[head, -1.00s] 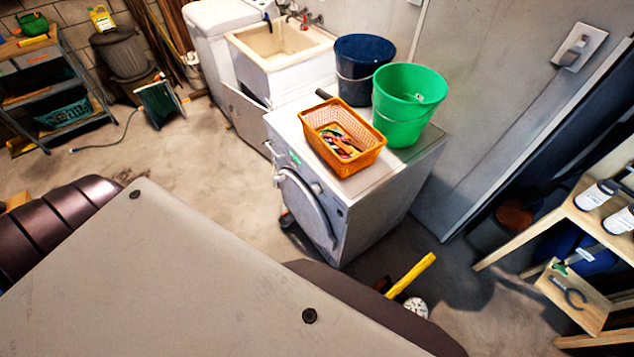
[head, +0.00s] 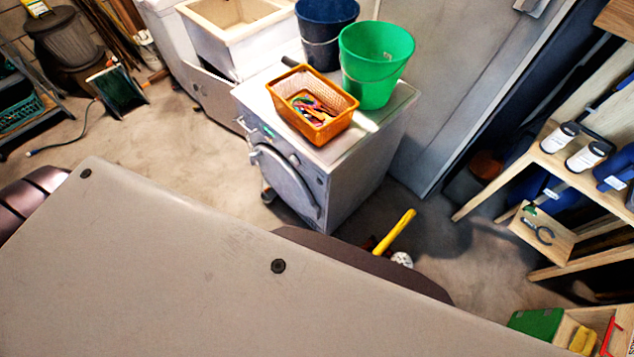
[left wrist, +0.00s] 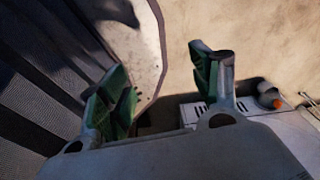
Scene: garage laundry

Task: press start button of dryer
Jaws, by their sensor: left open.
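The dryer (head: 345,200) is a grey-white front-loading machine in the middle of the head view. Its front, with a round door (head: 285,183) and a control strip along the top edge, faces left and toward me. The start button is too small to make out. My left gripper (left wrist: 163,95) shows in the left wrist view, with its two green-padded fingers spread apart and nothing between them. It does not show in the head view. My right gripper is in neither view.
An orange basket (head: 335,124) of small coloured items, a green bucket (head: 378,65) and a dark blue bucket (head: 325,35) stand on the dryer. A yellow-handled tool (head: 396,231) is on the floor before it. Wooden shelving (head: 560,165) stands at the right. Floor at left is open.

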